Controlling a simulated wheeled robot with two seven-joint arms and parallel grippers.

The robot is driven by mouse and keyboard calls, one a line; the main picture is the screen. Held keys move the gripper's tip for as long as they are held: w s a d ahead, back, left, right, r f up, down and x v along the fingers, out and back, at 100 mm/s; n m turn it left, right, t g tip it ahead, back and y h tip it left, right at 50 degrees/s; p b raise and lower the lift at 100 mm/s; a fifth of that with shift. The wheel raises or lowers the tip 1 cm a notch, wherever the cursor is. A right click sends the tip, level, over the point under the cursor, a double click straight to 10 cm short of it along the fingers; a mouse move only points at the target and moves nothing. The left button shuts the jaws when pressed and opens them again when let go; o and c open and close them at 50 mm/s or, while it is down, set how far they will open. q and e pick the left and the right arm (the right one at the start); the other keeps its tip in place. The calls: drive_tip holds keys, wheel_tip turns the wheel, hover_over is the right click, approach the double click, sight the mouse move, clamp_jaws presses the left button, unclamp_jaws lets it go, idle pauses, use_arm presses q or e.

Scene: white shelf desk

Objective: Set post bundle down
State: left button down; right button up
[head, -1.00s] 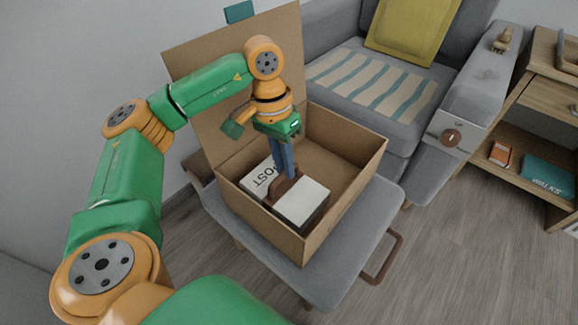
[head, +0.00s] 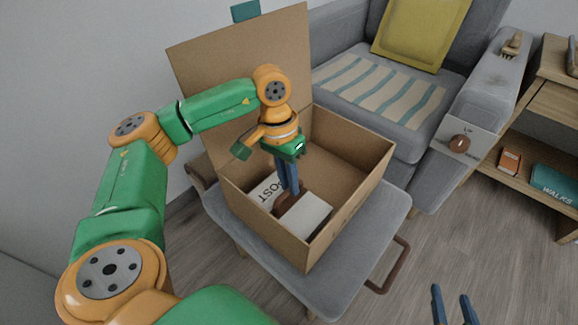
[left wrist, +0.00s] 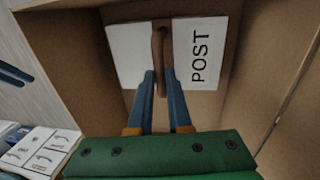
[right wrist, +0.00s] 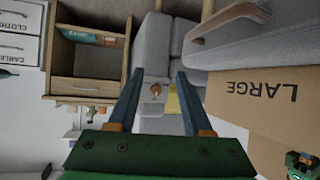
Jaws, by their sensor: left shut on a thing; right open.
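The post bundle (head: 306,217) is a pair of white blocks with a brown strap or handle between them; one block reads POST. It is inside the open cardboard box (head: 350,212), near the front-left wall. My left gripper (head: 289,190) points down into the box, its blue fingers shut on the bundle's brown handle (left wrist: 160,45). The left wrist view shows the white blocks (left wrist: 200,60) on both sides of the fingers. I cannot tell whether the bundle touches the box floor. My right gripper (head: 452,292) is open and empty outside the box, at the lower right.
The box sits on a grey seat (head: 345,290), its tall flap (head: 230,60) standing at the back. A grey armchair (head: 400,140) with a yellow cushion (head: 420,30) is behind. A wooden shelf (head: 540,110) stands at the right. The box's right part is empty.

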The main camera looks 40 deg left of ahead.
drive_tip(key=shift+r, duration=0.1)
use_arm(q)
drive_tip(key=c, duration=0.8)
unclamp_jaws()
drive_tip(key=shift+c, duration=0.2)
use_arm(e)
drive_tip(key=shift+w+a+r, duration=0.1)
drive_tip(key=shift+w+r, duration=0.05)
drive_tip(key=shift+r, duration=0.1)
use_arm(q)
wheel_tip(320, 180, up, 3)
drive_tip(key=shift+a+f+p, duration=0.15)
drive_tip(key=shift+p, duration=0.45)
wheel_tip(320, 180, up, 9)
drive_tip(key=a+p, duration=0.1)
drive_tip(key=p, duration=0.3)
drive_tip(key=shift+a, duration=0.3)
use_arm(e)
drive_tip(key=s+d+f+g+h, duration=0.2)
drive_tip(key=s+d+f+g, duration=0.1)
drive_tip(key=s+f+g, duration=0.6)
drive_tip(key=s+f, duration=0.3)
drive_tip(key=f, duration=0.3)
drive_tip(key=shift+s+d+f, duration=0.2)
drive_tip(key=shift+d+f, duration=0.1)
drive_tip(key=shift+d, duration=0.1)
